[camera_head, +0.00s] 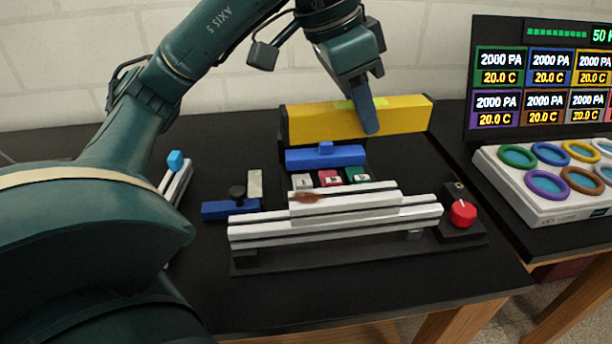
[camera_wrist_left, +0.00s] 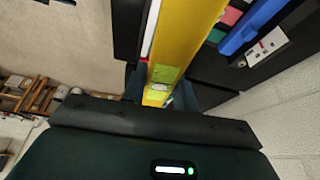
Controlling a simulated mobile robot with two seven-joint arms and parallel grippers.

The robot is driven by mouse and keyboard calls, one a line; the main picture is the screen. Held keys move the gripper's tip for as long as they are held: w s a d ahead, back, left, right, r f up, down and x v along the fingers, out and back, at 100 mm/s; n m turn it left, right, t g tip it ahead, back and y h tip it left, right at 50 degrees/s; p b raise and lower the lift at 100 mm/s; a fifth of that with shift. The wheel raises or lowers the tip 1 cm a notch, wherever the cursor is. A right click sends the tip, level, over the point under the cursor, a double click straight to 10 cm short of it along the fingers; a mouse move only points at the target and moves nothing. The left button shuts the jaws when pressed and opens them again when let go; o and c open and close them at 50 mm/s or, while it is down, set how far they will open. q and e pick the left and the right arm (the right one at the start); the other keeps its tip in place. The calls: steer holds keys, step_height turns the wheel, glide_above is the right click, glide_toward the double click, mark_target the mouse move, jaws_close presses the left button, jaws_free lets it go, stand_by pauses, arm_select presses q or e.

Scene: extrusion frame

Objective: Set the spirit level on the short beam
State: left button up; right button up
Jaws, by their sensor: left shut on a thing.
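The yellow spirit level (camera_head: 402,115) with a green vial at its middle is at the back of the table. My left gripper (camera_head: 366,108) is shut on it near the middle, reaching down from above. The level also shows in the left wrist view (camera_wrist_left: 184,38), running away from the jaws. I cannot tell whether it is clear of its rest. The short beam (camera_head: 350,203) is a silver profile with a brown smudge, lying on the longer silver beam (camera_head: 300,232) in front; its top is bare. My right gripper is not in view.
A blue bar (camera_head: 325,157) and several small coloured blocks (camera_head: 331,178) lie between level and beams. A blue clamp-like piece (camera_head: 230,209) is left of the beams. A red button (camera_head: 463,213) is at their right end. A ring panel (camera_head: 550,180) and screen (camera_head: 545,80) stand farther right.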

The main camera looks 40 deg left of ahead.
mark_target(347, 137)
arm_select(q)
steer(key=shift+s+f+m, duration=0.4)
steer(key=shift+s+f, duration=0.1)
steer(key=shift+s, duration=0.3)
step_height(347, 137, down, 4)
steer(key=shift+w+f, duration=0.1)
steer(key=shift+f, duration=2.25)
steer(key=shift+b, duration=0.3)
steer(key=shift+f, duration=0.2)
steer(key=o, duration=1.1)
steer(key=shift+r, duration=0.1)
